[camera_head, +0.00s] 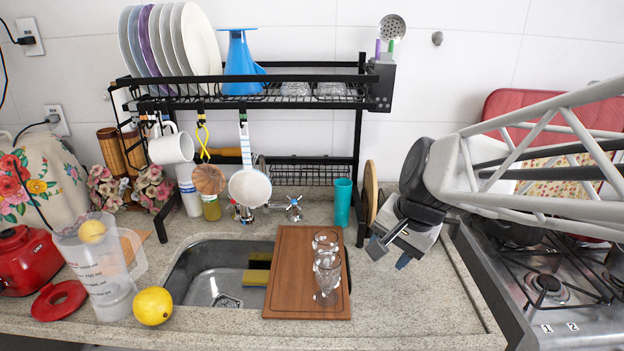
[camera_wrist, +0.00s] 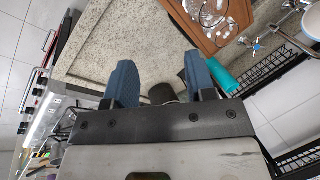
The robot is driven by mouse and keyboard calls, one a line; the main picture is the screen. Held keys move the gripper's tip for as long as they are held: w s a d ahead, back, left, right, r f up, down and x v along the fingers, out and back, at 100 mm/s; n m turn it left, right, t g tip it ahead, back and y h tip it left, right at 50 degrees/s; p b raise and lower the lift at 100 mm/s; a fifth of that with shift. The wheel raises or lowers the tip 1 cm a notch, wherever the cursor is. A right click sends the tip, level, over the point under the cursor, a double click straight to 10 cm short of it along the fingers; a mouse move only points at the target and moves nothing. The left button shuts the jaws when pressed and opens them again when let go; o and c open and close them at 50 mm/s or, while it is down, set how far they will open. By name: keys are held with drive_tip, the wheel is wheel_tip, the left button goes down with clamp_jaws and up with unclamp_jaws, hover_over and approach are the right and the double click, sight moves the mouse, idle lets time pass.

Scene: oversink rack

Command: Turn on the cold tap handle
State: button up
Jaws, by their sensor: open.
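The tap handle with blue tips (camera_head: 292,207) is at the back of the sink, under the black rack and left of the teal cup. A second tap handle (camera_head: 240,213) is left of it, partly hidden behind hanging utensils. In the wrist view, a metal cross handle with a blue mark (camera_wrist: 257,46) shows at the upper right. My gripper (camera_head: 389,251) is open over the counter right of the cutting board, well to the right of both handles and touching neither. In the wrist view, its blue fingers (camera_wrist: 161,78) are spread apart.
The teal cup (camera_head: 343,203), a rack post and a wooden board (camera_head: 371,188) stand between my gripper and the handles. A cutting board (camera_head: 285,262) with glasses lies across the sink (camera_head: 200,274). The stove (camera_head: 553,288) is at right. Counter (camera_head: 405,300) in front is clear.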

drive_tip(key=w+a+f+m+y, duration=0.15)
drive_tip(key=w+a+m, duration=0.25)
drive_tip(key=w, duration=0.6)
drive_tip(key=w+a+f+m+y, duration=0.1)
drive_tip(key=w+a+f+m, duration=0.3)
drive_tip(key=w, duration=0.6)
drive_tip(key=m+t+y, duration=0.2)
drive_tip(key=m, duration=0.9)
approach(300, 208)
drive_tip(key=shift+w+a+f, duration=0.15)
drive_tip(key=shift+a+f, duration=0.05)
drive_tip(key=shift+f, duration=0.15)
drive_tip(key=shift+f, duration=0.1)
drive_tip(key=shift+x, duration=3.8)
drive_tip(key=c, duration=0.9)
